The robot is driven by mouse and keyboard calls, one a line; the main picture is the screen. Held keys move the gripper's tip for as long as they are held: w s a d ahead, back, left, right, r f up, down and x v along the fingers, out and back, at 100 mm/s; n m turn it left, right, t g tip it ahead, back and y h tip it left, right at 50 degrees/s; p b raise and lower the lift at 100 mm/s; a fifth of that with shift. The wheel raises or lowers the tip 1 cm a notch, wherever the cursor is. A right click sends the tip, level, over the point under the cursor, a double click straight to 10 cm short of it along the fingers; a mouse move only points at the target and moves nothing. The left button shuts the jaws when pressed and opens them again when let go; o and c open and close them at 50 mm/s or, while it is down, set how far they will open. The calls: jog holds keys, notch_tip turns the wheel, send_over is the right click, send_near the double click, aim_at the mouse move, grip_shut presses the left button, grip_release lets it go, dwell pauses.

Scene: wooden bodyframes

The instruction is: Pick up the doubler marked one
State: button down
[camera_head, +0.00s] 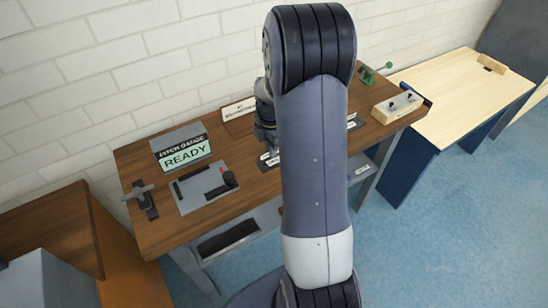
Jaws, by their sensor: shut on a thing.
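My gripper (267,135) is low over the middle of the wooden bench (150,225), mostly hidden behind my own arm. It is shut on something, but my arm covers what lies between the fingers. I cannot make out the doubler marked one. Small white labels (269,157) with dark marks show just below my gripper, and another label (352,124) shows to the right of my arm. Their writing is too small to read.
A pitch gauge display (186,152) reads READY, behind a grey plate (208,187) with a red and black part. A clamp (140,196) sits at the left edge. A wooden block (397,106) and green tool (372,74) are at right. A pale table (455,95) stands beyond.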

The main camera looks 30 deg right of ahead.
jog(key=shift+r, duration=0.1)
notch_tip(320, 180, up, 16)
jog(key=p, duration=0.5)
dwell(0.5)
